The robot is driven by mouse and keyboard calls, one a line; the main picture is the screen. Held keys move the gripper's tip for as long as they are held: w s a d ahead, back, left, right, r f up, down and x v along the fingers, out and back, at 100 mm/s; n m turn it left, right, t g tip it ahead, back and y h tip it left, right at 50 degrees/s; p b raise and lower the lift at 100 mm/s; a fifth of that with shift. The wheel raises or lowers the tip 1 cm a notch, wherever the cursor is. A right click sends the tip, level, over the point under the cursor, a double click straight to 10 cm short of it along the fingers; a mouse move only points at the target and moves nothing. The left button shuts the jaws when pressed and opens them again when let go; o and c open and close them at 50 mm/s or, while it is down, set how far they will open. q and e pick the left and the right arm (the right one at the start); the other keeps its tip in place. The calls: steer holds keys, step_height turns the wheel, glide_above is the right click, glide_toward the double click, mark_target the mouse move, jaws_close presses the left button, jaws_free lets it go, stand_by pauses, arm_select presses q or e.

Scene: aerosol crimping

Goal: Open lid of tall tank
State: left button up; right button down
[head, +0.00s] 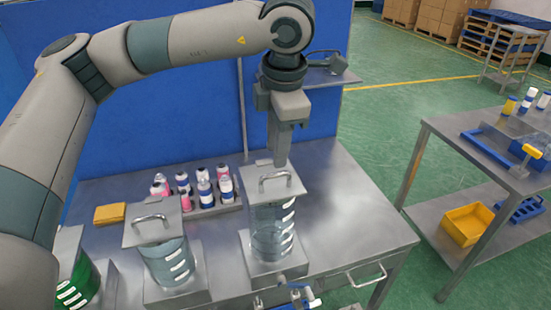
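The tall tank (272,232) is a clear cylinder with pale liquid and white level marks. It stands on a metal block near the middle of the steel table. Its square metal lid (262,195) lies flat on top, with a bent bar handle (275,177) above it. My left gripper (281,160) points down from above, its fingertips near the far side of the lid by the handle. The fingers overlap from this angle, so I cannot tell their gap or whether they touch the lid. My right gripper is not in view.
A shorter lidded tank (168,262) stands to the left, and a green tank (80,285) farther left, partly behind my arm. Several small bottles (204,190) fill a rack behind. A yellow block (109,214) lies beside it. The table's right side (345,205) is clear.

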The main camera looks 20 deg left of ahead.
mark_target(275, 174)
arm_select(q)
steer(key=shift+w+a+f+p, duration=0.15)
steer(key=shift+f+p, duration=0.15)
steer(key=shift+f, duration=0.7)
steer(key=shift+w+a+f+p, duration=0.1)
steer(key=shift+w+f+p, duration=0.2)
steer(key=shift+f, duration=0.7)
steer(key=shift+w+a+f+p, duration=0.1)
steer(key=shift+f+p, duration=0.25)
steer(key=shift+f, duration=0.65)
steer(key=shift+c, duration=0.3)
jaws_close()
